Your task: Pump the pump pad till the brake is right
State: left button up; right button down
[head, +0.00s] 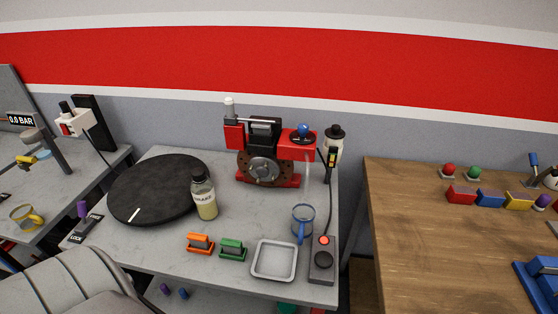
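A dark grey control box (322,272) sits at the right front of the grey bench, with a red button (324,240) and a round black pad (323,259) on top. A cable runs from it up towards the brake rig. A bottle of pale yellow fluid (205,200) stands upright left of the rig. A blue translucent jug (302,222) stands behind the box's left side. Neither gripper shows.
A black turntable (160,189) fills the bench's left side. Orange (200,243) and green (233,249) blocks and a grey tray (275,260) line the front. A 0.0 BAR display (21,119) is far left. A wooden table (440,240) stands right, past a gap.

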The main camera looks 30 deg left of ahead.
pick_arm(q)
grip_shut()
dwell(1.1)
